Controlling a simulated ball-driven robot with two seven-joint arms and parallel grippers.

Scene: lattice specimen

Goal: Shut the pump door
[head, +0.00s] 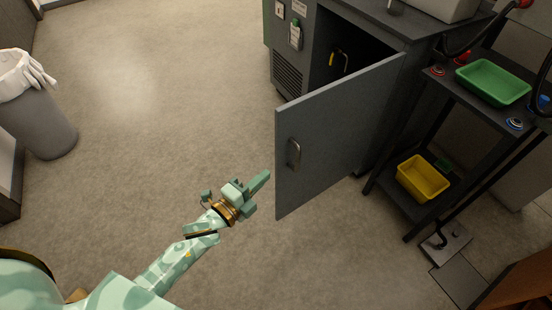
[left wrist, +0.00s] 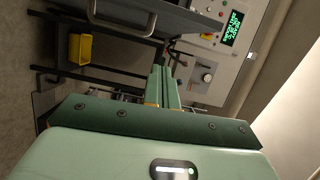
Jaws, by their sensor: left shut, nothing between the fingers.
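The pump door (head: 335,130) is a flat grey panel standing wide open from a dark grey cabinet (head: 365,22). A metal bar handle (head: 293,153) is on the face turned toward my left gripper. My left gripper (head: 264,179) is shut and empty, just left of the door's free edge and apart from the handle. In the left wrist view the shut fingers (left wrist: 164,78) point up the picture, and the curved handle (left wrist: 122,26) shows at the top left. Whether the fingertips touch the door cannot be told. My right gripper is not in view.
A black cart (head: 398,188) stands right of the door with a green tray (head: 492,82) on top and a yellow bin (head: 422,178) below. A grey trash bin (head: 38,115) is at far left. The floor (head: 150,100) left of the door is clear.

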